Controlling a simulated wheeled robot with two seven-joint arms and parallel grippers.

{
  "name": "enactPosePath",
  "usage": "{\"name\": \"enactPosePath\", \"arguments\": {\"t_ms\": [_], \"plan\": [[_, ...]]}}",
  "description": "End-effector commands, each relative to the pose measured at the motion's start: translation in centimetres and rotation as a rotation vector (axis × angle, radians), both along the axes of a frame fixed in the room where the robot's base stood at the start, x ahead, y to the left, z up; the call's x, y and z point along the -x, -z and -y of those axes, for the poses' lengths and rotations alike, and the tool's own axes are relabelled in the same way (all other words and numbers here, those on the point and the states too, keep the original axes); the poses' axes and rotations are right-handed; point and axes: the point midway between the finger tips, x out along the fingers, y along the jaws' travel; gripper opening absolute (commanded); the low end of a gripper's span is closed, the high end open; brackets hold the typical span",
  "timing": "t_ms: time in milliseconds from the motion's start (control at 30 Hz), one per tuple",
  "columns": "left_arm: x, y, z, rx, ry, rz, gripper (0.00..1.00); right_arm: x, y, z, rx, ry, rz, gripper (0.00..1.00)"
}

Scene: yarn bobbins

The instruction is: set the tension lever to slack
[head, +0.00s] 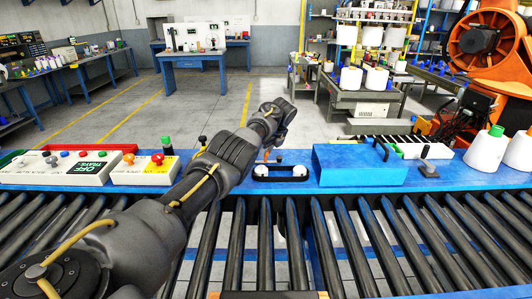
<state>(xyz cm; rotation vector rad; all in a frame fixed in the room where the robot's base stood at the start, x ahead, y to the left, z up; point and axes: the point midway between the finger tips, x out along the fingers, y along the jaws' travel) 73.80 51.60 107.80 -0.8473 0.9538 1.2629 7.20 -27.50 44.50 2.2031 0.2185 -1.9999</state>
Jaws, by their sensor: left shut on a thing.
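My left arm comes in from the lower left and reaches over the blue bench (300,185). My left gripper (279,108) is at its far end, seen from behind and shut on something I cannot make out. A black-knobbed lever (425,155) stands on a small grey base at the right of the bench. Another black knob (202,139) shows just left of the arm. I cannot tell from any marking which one is the tension lever. A black oval frame with two white round parts (280,172) lies below the gripper. My right gripper is not in view.
A blue box with a black handle (360,168) stands right of the oval frame. White button panels (58,168) fill the left of the bench. White cones (487,150) stand at the right. Rollers (400,240) run along the front. An orange robot arm (485,40) stands behind.

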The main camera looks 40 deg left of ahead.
Motion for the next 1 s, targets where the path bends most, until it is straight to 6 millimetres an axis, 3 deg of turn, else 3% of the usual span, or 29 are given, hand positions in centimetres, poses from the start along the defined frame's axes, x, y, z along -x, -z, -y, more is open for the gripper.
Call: {"name": "enactPosePath", "arguments": {"t_ms": [33,67,233,567,733,1000], "plan": [[0.0,0.1,0.1,0.001,0.002,-0.001,0.00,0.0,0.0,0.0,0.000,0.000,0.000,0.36],[0.0,0.0,0.1,0.001,0.001,-0.001,0.24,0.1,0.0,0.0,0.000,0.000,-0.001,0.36],[0.1,0.0,0.0,0.001,-0.001,-0.002,0.44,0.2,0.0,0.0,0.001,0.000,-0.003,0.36],[0.0,-0.4,0.1,0.002,0.000,0.000,0.44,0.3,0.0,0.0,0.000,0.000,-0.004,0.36],[0.1,-2.7,1.1,-0.001,0.002,0.002,0.44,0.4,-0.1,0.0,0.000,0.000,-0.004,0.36],[0.4,-7.3,3.2,0.001,0.002,0.001,0.44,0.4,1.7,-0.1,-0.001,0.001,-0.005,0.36]]}}
